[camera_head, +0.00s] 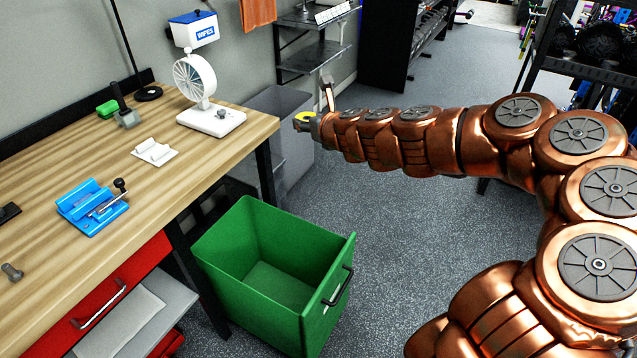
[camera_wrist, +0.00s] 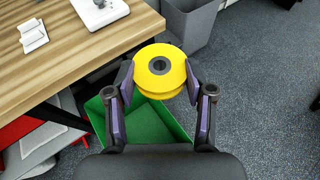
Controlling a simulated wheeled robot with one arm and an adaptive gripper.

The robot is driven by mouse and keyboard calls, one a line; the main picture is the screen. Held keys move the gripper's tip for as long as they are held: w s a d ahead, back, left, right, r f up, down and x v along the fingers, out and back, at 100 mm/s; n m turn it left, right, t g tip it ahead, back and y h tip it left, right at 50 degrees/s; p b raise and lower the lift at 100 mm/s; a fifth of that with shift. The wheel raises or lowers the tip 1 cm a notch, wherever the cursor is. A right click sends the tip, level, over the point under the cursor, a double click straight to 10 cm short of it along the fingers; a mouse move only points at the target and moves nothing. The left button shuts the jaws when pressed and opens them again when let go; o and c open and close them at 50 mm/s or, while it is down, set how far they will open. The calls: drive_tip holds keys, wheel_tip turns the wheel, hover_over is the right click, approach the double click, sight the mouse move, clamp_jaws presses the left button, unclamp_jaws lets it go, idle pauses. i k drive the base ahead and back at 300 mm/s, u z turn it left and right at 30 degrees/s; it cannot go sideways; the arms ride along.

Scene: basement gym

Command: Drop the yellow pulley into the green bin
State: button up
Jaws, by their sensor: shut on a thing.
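The yellow pulley (camera_wrist: 160,72) is a round disc with a dark hub, held between the two fingers of my gripper (camera_wrist: 158,82) in the wrist view. In the head view only a small yellow part of the pulley (camera_head: 304,117) shows at the end of my copper arm. My gripper (camera_head: 303,120) is shut on it, in the air to the right of the workbench. The green bin (camera_head: 335,310) stands on the floor beside the bench, open at the top, and its visible inside is empty. In the wrist view the green bin (camera_wrist: 150,122) appears below and behind the pulley, partly hidden by it and the fingers.
The wooden workbench (camera_head: 150,185) at the left holds a white fan (camera_head: 205,105), a blue fixture (camera_head: 90,207) and a white holder (camera_head: 154,150). A grey bin (camera_head: 290,150) stands behind the green bin. Grey floor to the right is clear.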

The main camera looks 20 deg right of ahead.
sight(284, 305)
drive_tip(key=z, duration=1.9)
drive_tip(key=k, duration=0.95)
drive_tip(key=u, duration=1.95)
drive_tip(key=i, duration=0.5)
drive_tip(key=z, duration=0.05)
